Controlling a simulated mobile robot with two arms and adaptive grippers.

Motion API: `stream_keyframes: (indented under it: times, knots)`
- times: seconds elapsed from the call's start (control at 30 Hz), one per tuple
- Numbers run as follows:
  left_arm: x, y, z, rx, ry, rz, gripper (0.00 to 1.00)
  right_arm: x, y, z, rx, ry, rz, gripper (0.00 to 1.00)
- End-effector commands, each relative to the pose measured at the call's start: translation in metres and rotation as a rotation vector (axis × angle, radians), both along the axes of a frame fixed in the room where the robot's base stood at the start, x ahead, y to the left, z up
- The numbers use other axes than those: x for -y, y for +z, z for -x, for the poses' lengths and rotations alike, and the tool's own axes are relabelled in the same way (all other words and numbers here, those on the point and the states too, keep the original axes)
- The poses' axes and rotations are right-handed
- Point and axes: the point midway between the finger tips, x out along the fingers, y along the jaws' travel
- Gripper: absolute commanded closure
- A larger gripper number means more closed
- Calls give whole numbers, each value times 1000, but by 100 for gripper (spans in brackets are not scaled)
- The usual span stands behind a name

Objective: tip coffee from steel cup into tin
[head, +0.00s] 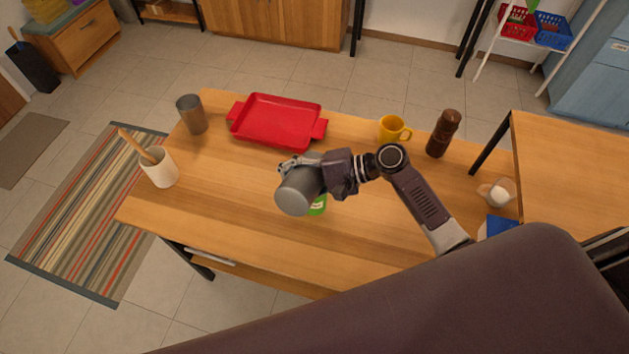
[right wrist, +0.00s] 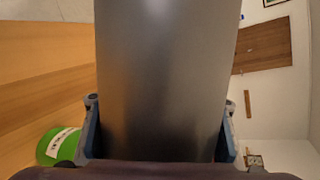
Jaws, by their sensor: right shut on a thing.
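My right gripper (head: 298,164) is shut on a grey steel cup (head: 294,196) above the middle of the wooden table. The cup is tipped well over, with its rounded end towards the head camera. Its inside and any coffee are hidden. The green tin (head: 318,206) stands on the table just below and behind the cup, mostly covered by it in the head view. In the right wrist view the cup (right wrist: 163,80) fills the middle between the fingers, and the tin (right wrist: 58,147) shows at lower left with a white label. My left gripper is not in view.
A metal tumbler (head: 191,115) and a white crock (head: 160,168) with a wooden utensil stand at the left. A red tray (head: 276,121) lies at the back. A yellow mug (head: 392,129) and brown mill (head: 442,134) stand at the right. The front left tabletop is clear.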

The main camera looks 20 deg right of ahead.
Motion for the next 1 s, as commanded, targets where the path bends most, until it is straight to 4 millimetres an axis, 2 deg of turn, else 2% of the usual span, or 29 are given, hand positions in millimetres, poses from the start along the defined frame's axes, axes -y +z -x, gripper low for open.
stream_keyframes:
  times: [1.0]
  knots:
    - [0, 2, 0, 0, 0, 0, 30, 3, 7, -4, -75, -2, -64, 100]
